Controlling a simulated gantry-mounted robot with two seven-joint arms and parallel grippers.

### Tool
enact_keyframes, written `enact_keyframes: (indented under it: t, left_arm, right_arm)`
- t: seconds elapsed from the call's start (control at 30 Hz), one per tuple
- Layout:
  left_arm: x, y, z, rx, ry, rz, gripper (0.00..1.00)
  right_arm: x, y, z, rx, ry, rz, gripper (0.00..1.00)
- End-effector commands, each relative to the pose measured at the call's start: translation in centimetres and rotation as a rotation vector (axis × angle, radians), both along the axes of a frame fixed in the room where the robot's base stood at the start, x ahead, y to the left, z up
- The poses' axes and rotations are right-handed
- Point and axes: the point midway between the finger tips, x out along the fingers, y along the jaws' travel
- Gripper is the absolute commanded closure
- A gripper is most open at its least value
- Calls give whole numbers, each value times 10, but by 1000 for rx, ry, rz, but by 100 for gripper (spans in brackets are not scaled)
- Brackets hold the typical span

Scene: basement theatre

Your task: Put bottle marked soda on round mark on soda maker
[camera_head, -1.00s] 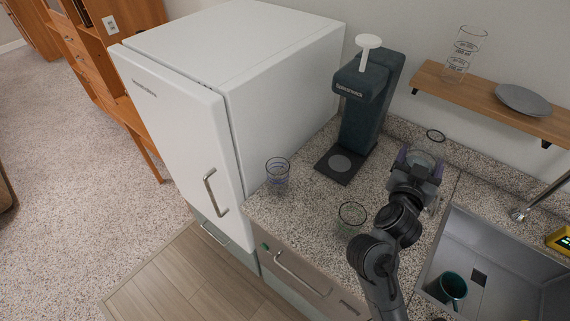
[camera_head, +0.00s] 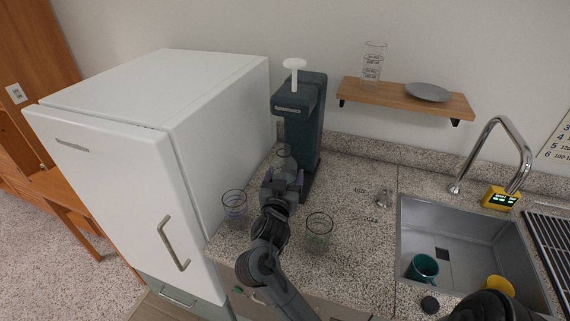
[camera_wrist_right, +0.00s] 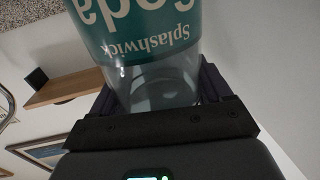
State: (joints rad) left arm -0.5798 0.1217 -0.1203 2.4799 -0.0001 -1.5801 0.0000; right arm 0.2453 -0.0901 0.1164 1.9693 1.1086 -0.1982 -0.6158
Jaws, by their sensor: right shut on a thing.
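The soda maker (camera_head: 311,126) is a tall dark teal machine with a white knob on top, standing on the counter beside the fridge. My right gripper (camera_head: 283,178) is in front of it and shut on the bottle; the bottle's clear end (camera_head: 284,152) shows just above the gripper. In the right wrist view the bottle (camera_wrist_right: 160,85) is clear with a teal label reading "soda" and "Splashwick", upside down in that picture, between the jaws. My left gripper is not in view.
Two clear glasses stand close to my right arm, one with blue marks (camera_head: 234,204) and one with green marks (camera_head: 318,232). The sink (camera_head: 455,222) with a teal mug (camera_head: 424,267) is to the right. A wall shelf (camera_head: 400,97) hangs behind. The fridge (camera_head: 222,140) is close on the left.

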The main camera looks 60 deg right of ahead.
Motion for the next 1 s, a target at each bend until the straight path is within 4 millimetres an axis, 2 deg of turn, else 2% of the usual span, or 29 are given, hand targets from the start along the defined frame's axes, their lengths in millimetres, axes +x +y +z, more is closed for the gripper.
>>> enact_keyframes:
  t: [0.03,0.3,0.5,0.7,0.87,1.0]
  left_arm:
    - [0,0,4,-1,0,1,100]
    - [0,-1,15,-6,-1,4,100]
    - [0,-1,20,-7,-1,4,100]
    - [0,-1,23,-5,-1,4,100]
    - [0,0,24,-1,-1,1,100]
    - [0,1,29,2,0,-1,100]
  right_arm:
    - [5,-12,5,-9,0,-2,51]
    - [31,-76,6,-6,0,-2,51]
    - [48,-115,5,-6,-1,-1,51]
    - [57,-136,3,-3,-2,0,51]
    - [59,-140,1,-2,-2,1,51]
    - [59,-140,-12,-2,0,2,51]
